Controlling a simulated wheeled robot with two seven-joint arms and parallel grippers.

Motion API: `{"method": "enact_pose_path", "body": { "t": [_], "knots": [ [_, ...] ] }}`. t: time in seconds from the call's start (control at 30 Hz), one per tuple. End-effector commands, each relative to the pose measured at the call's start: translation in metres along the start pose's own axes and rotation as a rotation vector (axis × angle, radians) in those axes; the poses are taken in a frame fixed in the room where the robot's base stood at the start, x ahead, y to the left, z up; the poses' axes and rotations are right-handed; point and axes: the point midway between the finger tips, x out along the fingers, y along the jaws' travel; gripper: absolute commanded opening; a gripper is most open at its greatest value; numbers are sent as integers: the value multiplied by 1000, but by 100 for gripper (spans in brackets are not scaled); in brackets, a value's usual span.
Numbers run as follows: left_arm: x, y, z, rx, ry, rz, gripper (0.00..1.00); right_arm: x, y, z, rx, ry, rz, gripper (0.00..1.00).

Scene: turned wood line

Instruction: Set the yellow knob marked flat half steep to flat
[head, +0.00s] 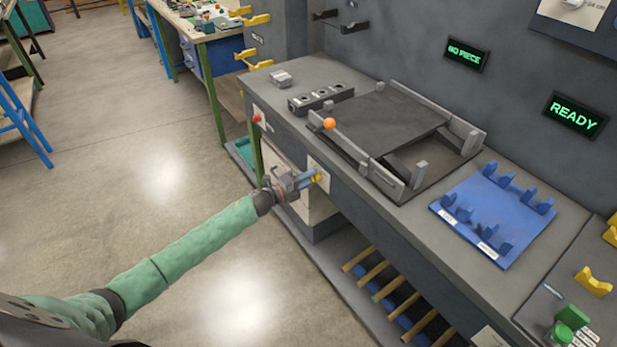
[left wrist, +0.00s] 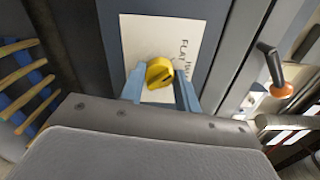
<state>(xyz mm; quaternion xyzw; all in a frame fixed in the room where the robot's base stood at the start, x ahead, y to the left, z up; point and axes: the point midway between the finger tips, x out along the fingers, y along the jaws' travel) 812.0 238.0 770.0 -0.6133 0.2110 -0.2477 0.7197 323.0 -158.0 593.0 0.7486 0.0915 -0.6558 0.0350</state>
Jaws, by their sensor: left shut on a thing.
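The yellow knob (left wrist: 159,73) sits on a white label plate (left wrist: 140,35) on the front face of the bench. The word FLAT and part of another word show on the plate in the left wrist view; the rest is hidden. In the head view the knob (head: 318,177) is a small yellow spot at my left gripper's tips. My left gripper (head: 308,179) is shut on the knob, with one blue finger on each side of it; its fingers also show in the left wrist view (left wrist: 160,90). My right gripper is not in view.
The grey bench (head: 270,93) carries a dark tilting plate frame with an orange-tipped lever (head: 329,123) and a blue tray (head: 470,228). A red button (head: 257,118) is on the bench front. Wooden rods (head: 372,273) lie below. Open floor is at left.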

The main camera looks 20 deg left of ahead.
Motion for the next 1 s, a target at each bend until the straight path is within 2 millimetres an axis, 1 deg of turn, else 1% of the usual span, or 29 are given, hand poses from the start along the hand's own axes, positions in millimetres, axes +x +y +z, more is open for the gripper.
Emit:
{"method": "enact_pose_path", "body": {
  "t": [0.1,0.3,0.67,0.7,0.8,1.0],
  "knots": [
    [0,0,1,-32,-2,2,9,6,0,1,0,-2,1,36],
    [0,1,1,-61,-2,1,9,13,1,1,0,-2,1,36],
    [0,1,1,-64,-2,1,9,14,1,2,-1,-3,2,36],
    [-1,1,1,-64,-2,2,36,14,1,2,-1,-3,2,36],
    [0,1,1,-63,-2,1,54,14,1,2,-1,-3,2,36],
    [0,0,0,-63,-1,1,54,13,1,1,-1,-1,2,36]
  ]
}}
